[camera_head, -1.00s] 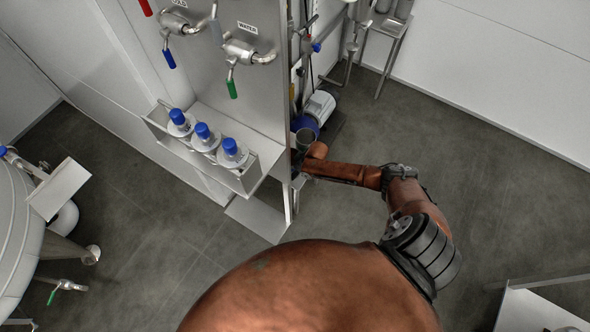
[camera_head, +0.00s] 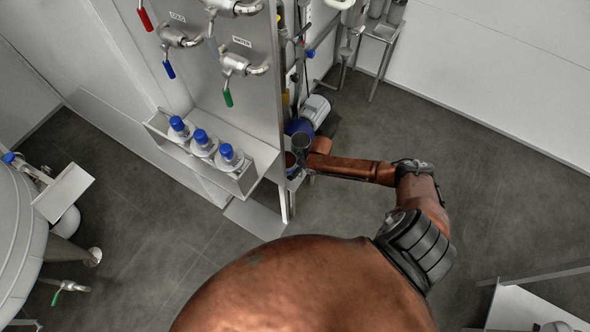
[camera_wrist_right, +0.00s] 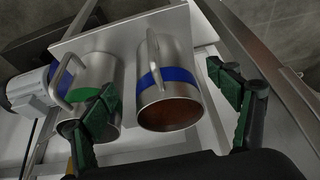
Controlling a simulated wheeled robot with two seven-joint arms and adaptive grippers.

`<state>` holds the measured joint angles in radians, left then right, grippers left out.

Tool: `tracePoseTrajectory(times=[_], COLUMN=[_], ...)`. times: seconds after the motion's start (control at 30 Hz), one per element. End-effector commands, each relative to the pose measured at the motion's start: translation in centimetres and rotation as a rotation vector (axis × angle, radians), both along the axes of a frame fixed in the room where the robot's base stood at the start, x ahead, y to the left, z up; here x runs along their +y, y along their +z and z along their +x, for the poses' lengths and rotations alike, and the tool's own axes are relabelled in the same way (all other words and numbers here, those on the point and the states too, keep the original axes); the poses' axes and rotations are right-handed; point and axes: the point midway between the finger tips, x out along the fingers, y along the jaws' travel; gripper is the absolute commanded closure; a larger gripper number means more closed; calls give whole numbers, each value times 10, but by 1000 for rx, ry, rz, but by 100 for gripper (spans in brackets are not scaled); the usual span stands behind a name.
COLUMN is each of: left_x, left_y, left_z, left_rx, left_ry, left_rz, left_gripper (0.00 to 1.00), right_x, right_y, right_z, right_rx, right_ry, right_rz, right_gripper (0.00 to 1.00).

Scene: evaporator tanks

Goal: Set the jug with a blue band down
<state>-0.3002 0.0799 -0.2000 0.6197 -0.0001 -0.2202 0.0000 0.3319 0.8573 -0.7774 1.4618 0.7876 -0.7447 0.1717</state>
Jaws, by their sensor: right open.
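The jug with a blue band (camera_wrist_right: 168,82) is a steel jug with a handle, in the middle of the right wrist view. Its open mouth faces the camera and shows a brownish inside. My right gripper (camera_wrist_right: 172,103) is open, with one dark green finger on each side of this jug. A second steel jug with a green mark (camera_wrist_right: 108,72) is beside it, partly behind the left finger. Both appear to be on a pale plate (camera_wrist_right: 122,32). In the head view two small jug rims show by my right gripper, but the bands cannot be told. My left gripper is not in view.
A blue and grey motor (camera_head: 312,112) is just behind the jugs. A steel panel with valves stands to their left, with a shelf (camera_head: 243,186) holding three blue-capped bottles (camera_head: 203,143).

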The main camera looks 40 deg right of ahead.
Motion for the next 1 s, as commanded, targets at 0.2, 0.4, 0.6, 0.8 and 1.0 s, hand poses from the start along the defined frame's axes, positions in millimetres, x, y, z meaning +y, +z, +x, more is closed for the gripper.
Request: tracePoseTrajectory(times=[0.2,0.4,0.6,0.8,1.0], left_x=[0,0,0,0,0], left_y=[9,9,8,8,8], left_z=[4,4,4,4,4], left_rx=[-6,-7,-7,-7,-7], left_ry=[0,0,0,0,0], left_rz=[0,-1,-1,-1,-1], left_gripper=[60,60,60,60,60], right_x=[-4,-3,-7,-34,-41], right_y=[22,24,6,-104,-214], right_z=[-9,-10,-17,-91,-248], right_rx=[1,1,-2,-1,87], right_ry=[-1,-1,-22,-148,-241], right_rz=[0,1,1,-29,-94], right_gripper=[18,18,18,18,18])
